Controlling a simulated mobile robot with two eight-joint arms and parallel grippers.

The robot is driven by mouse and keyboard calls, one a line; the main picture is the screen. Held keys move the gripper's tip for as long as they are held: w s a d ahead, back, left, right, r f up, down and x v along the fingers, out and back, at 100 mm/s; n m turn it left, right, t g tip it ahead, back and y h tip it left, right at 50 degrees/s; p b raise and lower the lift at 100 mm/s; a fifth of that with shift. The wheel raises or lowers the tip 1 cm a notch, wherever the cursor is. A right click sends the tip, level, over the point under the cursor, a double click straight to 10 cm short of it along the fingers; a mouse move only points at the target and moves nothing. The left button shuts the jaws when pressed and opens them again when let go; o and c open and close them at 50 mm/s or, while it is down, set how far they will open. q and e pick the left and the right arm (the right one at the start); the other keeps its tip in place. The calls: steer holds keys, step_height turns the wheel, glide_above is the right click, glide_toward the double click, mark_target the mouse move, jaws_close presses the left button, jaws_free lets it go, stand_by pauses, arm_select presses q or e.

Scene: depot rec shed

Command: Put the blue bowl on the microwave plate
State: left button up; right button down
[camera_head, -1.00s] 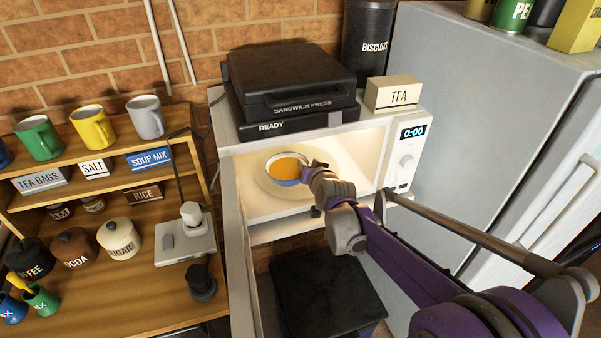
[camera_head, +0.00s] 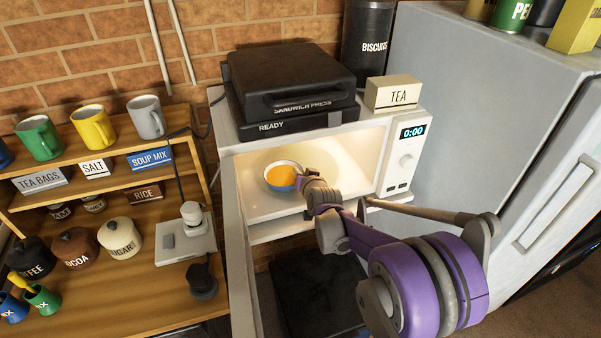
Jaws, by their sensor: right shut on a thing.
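The blue bowl (camera_head: 270,183), with orange contents, is inside the lit, open microwave (camera_head: 404,160), at the left part of the plate. The pale round microwave plate (camera_head: 330,172) shows to the right of and behind the bowl. My right gripper (camera_head: 303,178) reaches in from the front and is shut on the bowl's right side. Its fingertips are small and partly hidden by my own wrist. Whether the bowl touches the plate cannot be told. My left gripper is not in view.
The microwave door (camera_head: 238,240) stands open on the left. A black sandwich press (camera_head: 290,85) and a tea box (camera_head: 394,93) sit on top. A wooden shelf (camera_head: 130,290) with mugs and jars is at left, a fridge (camera_head: 480,110) at right.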

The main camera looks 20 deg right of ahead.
steer(key=c, duration=0.8)
jaws_free()
steer(key=shift+c, duration=0.2)
steer(key=v, duration=1.2)
steer(key=s+a+f+n+g, duration=0.1)
steer(key=s+a+f+g, duration=0.1)
steer(key=s, duration=0.7)
steer(key=s+a+f+n+g+y, duration=0.1)
steer(key=s+a+f+n+g, duration=0.1)
steer(key=s, duration=0.8)
steer(key=s+a+f+n+g, duration=0.2)
steer(key=s+a+f+g, duration=0.2)
steer(key=s, duration=0.5)
steer(key=shift+s+a+f, duration=0.3)
steer(key=shift+a, duration=0.2)
